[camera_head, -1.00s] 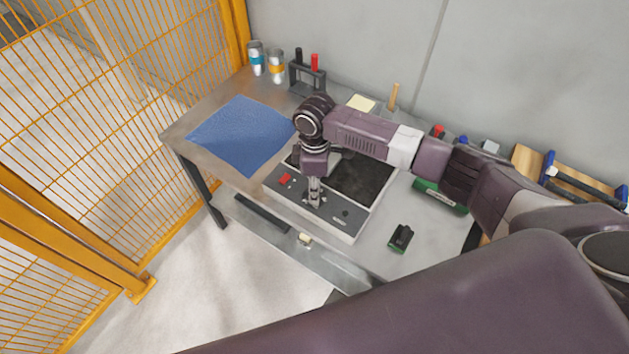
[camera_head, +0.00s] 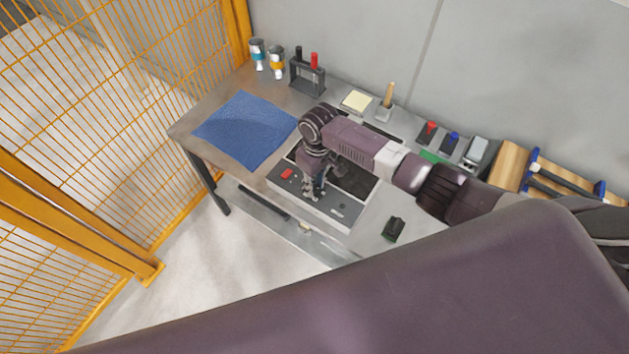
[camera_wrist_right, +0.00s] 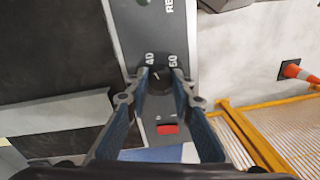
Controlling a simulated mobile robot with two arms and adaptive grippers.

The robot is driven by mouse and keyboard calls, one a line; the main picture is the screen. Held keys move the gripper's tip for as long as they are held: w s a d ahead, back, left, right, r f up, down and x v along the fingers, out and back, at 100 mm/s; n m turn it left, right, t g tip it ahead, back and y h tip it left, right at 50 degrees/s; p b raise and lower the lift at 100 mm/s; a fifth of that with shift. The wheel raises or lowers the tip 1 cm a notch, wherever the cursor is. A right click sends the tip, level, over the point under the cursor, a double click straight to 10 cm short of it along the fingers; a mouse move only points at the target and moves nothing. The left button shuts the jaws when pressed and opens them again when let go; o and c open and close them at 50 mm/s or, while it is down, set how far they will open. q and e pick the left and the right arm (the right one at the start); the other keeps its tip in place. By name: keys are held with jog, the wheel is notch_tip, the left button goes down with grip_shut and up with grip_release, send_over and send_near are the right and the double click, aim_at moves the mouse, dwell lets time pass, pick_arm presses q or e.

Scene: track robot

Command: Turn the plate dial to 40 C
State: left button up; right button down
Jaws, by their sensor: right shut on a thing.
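The hot plate, with a grey front panel (camera_head: 345,214) and a dark top, sits on the bench. My right gripper (camera_head: 313,194) points down at this panel, beside the red switch (camera_head: 287,174). In the right wrist view the fingers (camera_wrist_right: 160,84) are shut on the round black dial (camera_wrist_right: 160,77), one on each side. The printed 40 and 60 stand just beyond the dial, 40 on the left. A small pale mark on the dial leans to the 40 side; its exact reading is hard to tell. The red switch also shows in the wrist view (camera_wrist_right: 167,129). My left gripper is not in view.
A blue mat (camera_head: 245,130) lies left of the plate. Cans (camera_head: 276,62), a tool rack (camera_head: 306,76) and a brush (camera_head: 387,97) stand along the back. A small black-green object (camera_head: 393,229) lies right of the plate. A yellow mesh fence (camera_head: 120,90) borders the left.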

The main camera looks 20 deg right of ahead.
aim_at(316, 186)
jog(key=shift+w+r, duration=0.1)
jog(key=shift+w, duration=0.1)
dwell(0.4)
jog(key=c, duration=1.9)
grip_release()
jog(key=shift+c, duration=0.2)
jog(key=shift+o, duration=1.4)
jog(key=shift+s, duration=0.1)
notch_tip(316, 186, up, 12)
jog(key=shift+d, duration=0.3)
